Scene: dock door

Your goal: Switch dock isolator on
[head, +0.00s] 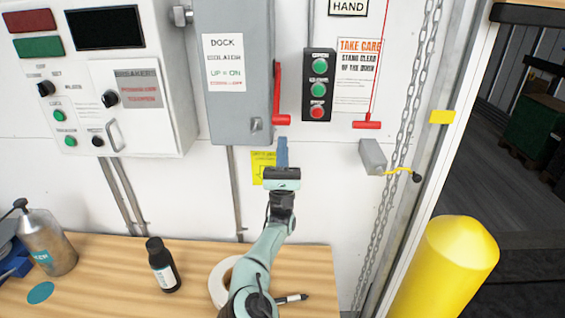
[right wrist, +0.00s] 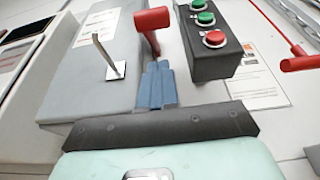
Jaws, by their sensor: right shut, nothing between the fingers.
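The dock isolator is a grey box (head: 232,110) on the wall, with a label that reads UP = ON. Its red lever (head: 277,90) is on the right side and points down, with the red grip at its lower end. The red grip (right wrist: 152,20) also shows in the right wrist view, just beyond my fingertips. My right gripper (head: 282,142) is shut and empty just below the grip; its blue fingers (right wrist: 157,75) are together. I cannot tell if they touch the lever. My left gripper is not in view.
A black button box (head: 319,85) with green and red buttons is close to the right of the lever. A red pull handle (head: 367,125) hangs farther right, near a chain (head: 405,90). A wooden bench (head: 110,265) below holds a bottle (head: 162,265) and a tape roll (head: 219,285).

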